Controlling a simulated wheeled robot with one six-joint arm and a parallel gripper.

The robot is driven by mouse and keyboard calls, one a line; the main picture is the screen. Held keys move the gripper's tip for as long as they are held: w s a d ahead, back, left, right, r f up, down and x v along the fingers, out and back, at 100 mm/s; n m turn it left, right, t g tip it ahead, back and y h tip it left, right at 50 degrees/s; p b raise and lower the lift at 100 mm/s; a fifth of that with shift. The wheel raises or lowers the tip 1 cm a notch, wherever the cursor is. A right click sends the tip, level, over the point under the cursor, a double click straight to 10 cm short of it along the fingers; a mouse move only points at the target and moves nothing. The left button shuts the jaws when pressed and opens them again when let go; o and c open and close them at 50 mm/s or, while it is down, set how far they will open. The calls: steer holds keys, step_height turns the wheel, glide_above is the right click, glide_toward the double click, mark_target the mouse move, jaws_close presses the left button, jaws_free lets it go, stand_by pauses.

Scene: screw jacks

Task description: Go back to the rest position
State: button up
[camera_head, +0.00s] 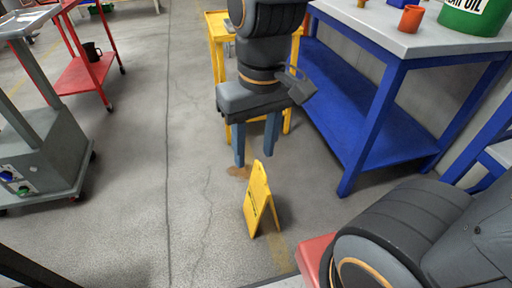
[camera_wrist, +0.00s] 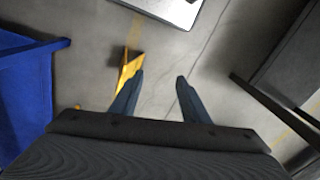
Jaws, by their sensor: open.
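My gripper (camera_head: 256,145) hangs point-down in the head view, in front of a yellow cart. Its two blue-grey fingers are apart with nothing between them. In the wrist view the open fingers (camera_wrist: 156,97) also show over bare floor. No screw jack is clearly visible in either view.
A yellow floor sign (camera_head: 259,200) stands below my gripper; it also shows in the wrist view (camera_wrist: 130,68). A blue workbench (camera_head: 375,110) is at the right, the yellow cart (camera_head: 217,30) behind my arm. A red cart (camera_head: 82,72) and a grey machine (camera_head: 45,150) stand left. The floor between is clear.

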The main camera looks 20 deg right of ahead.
steer(key=shift+s+r, duration=0.45)
steer(key=shift+s, duration=0.4)
stand_by(0.3)
steer(key=d+r+m+p, duration=0.2)
steer(key=d+r+p, duration=0.7)
steer(key=p, duration=0.8)
steer(key=shift+r+m+h+p, duration=0.3)
steer(key=shift+r+m+p, duration=0.1)
steer(key=shift+f, duration=0.1)
